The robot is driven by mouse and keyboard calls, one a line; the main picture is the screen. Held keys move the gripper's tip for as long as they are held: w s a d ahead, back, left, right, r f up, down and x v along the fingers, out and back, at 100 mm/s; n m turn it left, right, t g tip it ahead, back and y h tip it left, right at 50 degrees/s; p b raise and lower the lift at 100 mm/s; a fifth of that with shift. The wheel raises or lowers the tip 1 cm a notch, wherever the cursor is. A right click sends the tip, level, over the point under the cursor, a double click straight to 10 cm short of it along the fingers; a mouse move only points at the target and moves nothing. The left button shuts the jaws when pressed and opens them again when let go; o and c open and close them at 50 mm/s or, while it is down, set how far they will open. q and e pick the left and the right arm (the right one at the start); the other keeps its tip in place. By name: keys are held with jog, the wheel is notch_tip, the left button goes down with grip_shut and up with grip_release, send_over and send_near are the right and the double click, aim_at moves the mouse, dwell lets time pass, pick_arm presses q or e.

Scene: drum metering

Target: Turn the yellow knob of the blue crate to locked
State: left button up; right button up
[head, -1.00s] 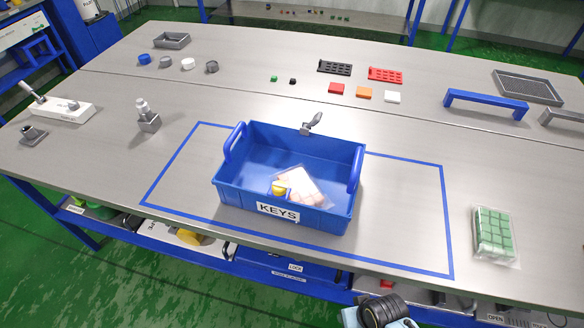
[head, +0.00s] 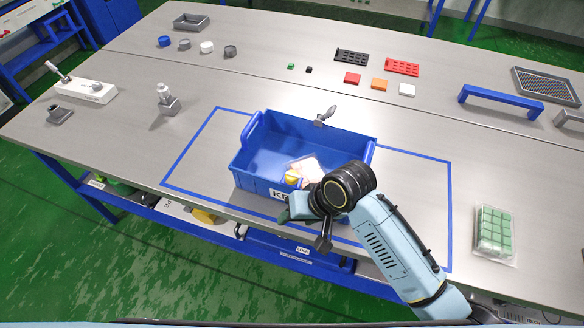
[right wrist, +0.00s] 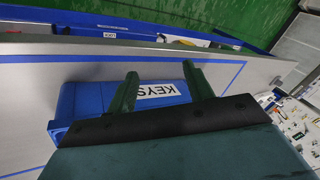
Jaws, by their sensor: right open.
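The blue crate (head: 255,150) stands on the bench inside a blue tape outline, with a KEYS label on its front wall. The yellow knob (head: 292,178) shows at the inner side of that front wall, partly covered by my right arm; its setting cannot be read. My right gripper (head: 292,213) is in front of the crate's front wall, its fingers apart and empty. In the right wrist view the two green fingers (right wrist: 160,72) lie on either side of the KEYS label (right wrist: 157,91); the knob is not visible there. My left gripper is not in view.
A clear bag with pale contents (head: 309,165) lies in the crate. A metal latch (head: 325,116) stands at its back rim. A pack of green blocks (head: 495,232) lies at the right. The bench inside the tape right of the crate is clear.

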aim_at(292, 175)
jog(key=w+a+r+m+g+h+p, duration=0.1)
jog(key=w+r+m+h, duration=0.1)
jog(key=w+r, duration=0.5)
jog(key=w+a+r+m+g+h, duration=0.1)
jog(key=w+r+h, duration=0.25)
jog(key=r, duration=0.45)
jog(key=shift+y, duration=0.35)
jog(key=f, duration=1.2)
jog(key=shift+w+d+f, duration=0.2)
jog(key=shift+w+f, duration=0.1)
jog(key=shift+f, duration=0.1)
jog(key=shift+c, duration=0.4)
jog(key=c, duration=0.9)
